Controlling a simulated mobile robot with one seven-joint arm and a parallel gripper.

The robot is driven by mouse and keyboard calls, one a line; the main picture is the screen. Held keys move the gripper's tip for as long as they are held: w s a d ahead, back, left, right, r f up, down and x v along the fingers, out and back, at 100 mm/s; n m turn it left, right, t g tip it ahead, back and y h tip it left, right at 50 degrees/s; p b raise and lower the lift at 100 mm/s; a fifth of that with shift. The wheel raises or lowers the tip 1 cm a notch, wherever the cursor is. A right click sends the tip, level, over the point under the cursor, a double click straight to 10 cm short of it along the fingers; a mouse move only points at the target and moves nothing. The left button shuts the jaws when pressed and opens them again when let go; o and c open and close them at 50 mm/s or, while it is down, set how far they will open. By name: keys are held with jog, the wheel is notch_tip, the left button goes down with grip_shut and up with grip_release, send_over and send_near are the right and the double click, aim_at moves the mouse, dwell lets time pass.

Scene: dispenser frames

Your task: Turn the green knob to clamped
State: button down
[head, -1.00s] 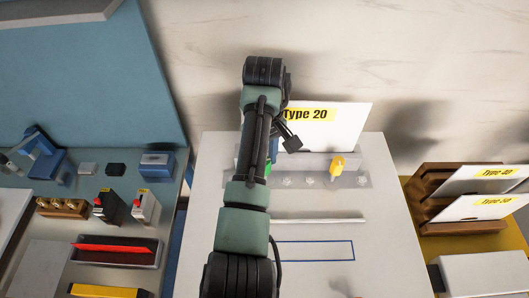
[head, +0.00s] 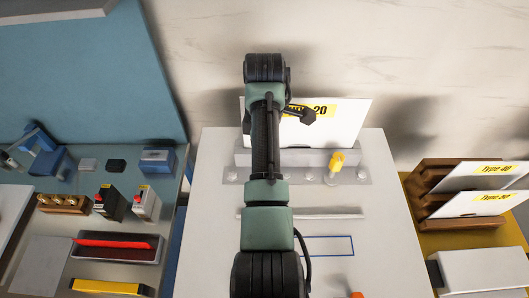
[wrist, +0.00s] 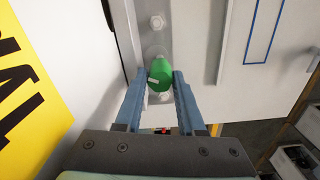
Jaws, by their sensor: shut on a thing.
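The green knob (wrist: 161,73) sits on the grey metal rail, between bolts, in the wrist view. My gripper (wrist: 163,76) has its two blue fingers closed on either side of the knob. A small pale mark shows on the knob's side facing the camera. No clamped label is readable near it. In the head view my arm hides both the green knob and the gripper. A white panel with a yellow "Type 20" label (head: 349,123) stands upright behind the rail (head: 300,158).
A yellow knob (head: 337,161) stands on the rail to the right. A wooden rack (head: 432,184) with labelled panels is at the far right. A blue-grey bench (head: 60,215) with tools and small boxes is at the left. The white table's right side is largely clear.

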jog(key=shift+n, duration=0.5)
jog(key=c, duration=0.5)
grip_release()
jog(key=shift+r, duration=0.1)
